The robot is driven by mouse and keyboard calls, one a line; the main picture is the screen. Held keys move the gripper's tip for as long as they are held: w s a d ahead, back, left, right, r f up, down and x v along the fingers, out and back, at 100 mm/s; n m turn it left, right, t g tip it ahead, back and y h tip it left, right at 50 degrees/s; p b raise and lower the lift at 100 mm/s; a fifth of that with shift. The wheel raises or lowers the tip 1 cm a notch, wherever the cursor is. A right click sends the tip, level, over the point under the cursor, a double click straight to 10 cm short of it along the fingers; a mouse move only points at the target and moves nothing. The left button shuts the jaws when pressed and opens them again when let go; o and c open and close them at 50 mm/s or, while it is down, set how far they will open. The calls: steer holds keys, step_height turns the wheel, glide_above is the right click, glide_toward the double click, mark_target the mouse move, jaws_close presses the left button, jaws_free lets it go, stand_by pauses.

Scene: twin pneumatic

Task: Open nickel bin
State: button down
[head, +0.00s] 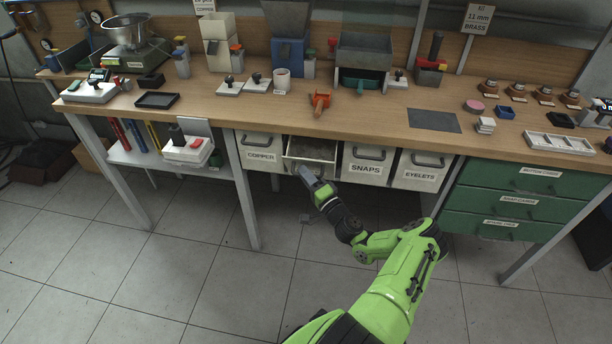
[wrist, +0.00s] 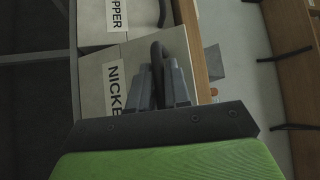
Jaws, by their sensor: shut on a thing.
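The nickel bin (head: 325,173) is the pale grey bin between the copper bin (head: 261,146) and the snaps bin (head: 365,163) under the workbench. It sticks out past its neighbours and its open top shows a dark inside. In the wrist view its front (wrist: 116,85) carries a partly covered label reading "NICKE". My gripper (head: 305,172) is at the bin's front. In the wrist view my gripper (wrist: 160,82) is shut on the bin's dark handle (wrist: 157,60). The label is hidden in the head view.
The eyelets bin (head: 420,170) and green drawers (head: 520,205) are to the right. A table leg (head: 243,195) stands left of the copper bin. The workbench top (head: 380,115) overhangs the bins. The tiled floor (head: 200,270) in front is clear.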

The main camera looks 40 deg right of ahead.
steer(key=shift+s+a+f+b, duration=0.15)
steer(key=shift+s+a+f, duration=0.15)
steer(key=shift+f, duration=0.2)
steer(key=shift+s+a+f+b, duration=0.25)
steer(key=shift+a+f, duration=0.1)
steer(key=shift+f, duration=0.15)
steer(key=shift+s+a+f+b, duration=0.1)
steer(key=shift+s+a+f, duration=0.2)
steer(key=shift+f, duration=0.2)
steer(key=c, duration=1.2)
jaws_free()
steer(key=shift+w, duration=0.1)
steer(key=p+v, duration=0.2)
steer(key=v, duration=1.3)
steer(key=shift+s+f+p, duration=0.15)
steer(key=shift+s+p, duration=0.25)
